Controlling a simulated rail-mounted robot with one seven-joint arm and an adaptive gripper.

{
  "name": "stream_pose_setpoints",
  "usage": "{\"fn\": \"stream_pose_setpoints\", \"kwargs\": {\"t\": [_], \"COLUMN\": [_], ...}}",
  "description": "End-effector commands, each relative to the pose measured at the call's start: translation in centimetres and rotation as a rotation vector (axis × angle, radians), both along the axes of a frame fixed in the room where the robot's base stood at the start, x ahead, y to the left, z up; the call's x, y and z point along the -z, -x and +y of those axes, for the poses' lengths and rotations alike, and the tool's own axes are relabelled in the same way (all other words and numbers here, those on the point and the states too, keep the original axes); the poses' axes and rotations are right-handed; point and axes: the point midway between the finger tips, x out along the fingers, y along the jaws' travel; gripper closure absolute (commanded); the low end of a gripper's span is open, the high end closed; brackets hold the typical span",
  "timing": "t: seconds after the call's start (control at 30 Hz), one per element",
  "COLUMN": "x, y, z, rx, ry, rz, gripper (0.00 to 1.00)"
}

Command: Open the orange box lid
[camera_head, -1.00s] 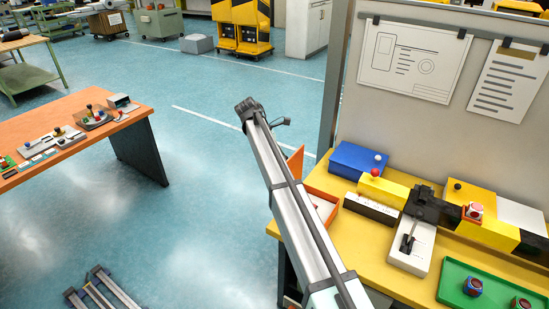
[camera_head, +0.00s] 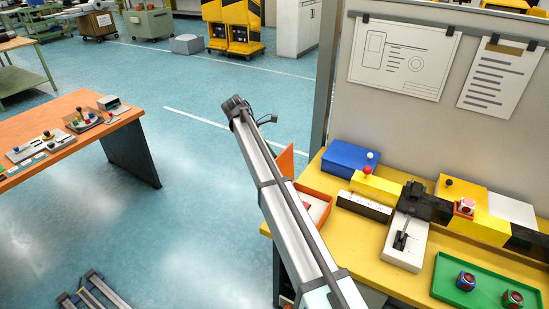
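The orange box (camera_head: 327,191) sits at the left end of the yellow workbench, partly hidden behind a long silver beam of my own body. It looks open at the top, with a white surface and a small red item inside. An orange panel (camera_head: 286,158), which looks like its lid, stands raised at the box's far left side, partly covered by the beam. My gripper cannot be made out in this view.
The yellow workbench (camera_head: 366,246) holds a blue box (camera_head: 348,157), a white lever unit (camera_head: 404,252), yellow-and-black blocks and a green tray (camera_head: 443,282). A board with papers rises behind. An orange table (camera_head: 75,122) stands left, with open floor between.

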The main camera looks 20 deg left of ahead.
Motion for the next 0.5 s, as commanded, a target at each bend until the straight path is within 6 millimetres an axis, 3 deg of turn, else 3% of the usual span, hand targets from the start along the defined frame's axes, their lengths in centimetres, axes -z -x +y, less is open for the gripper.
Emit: {"fn": "stream_pose_setpoints", "kwargs": {"t": [0.3, 0.5], "x": [0.0, 0.0], "y": [0.6, 1.0], "z": [6.7, 9.5], "rx": [-0.002, -0.003], "ry": [0.0, -0.001], "rz": [0.0, -0.001], "gripper": [0.45, 0.45]}}
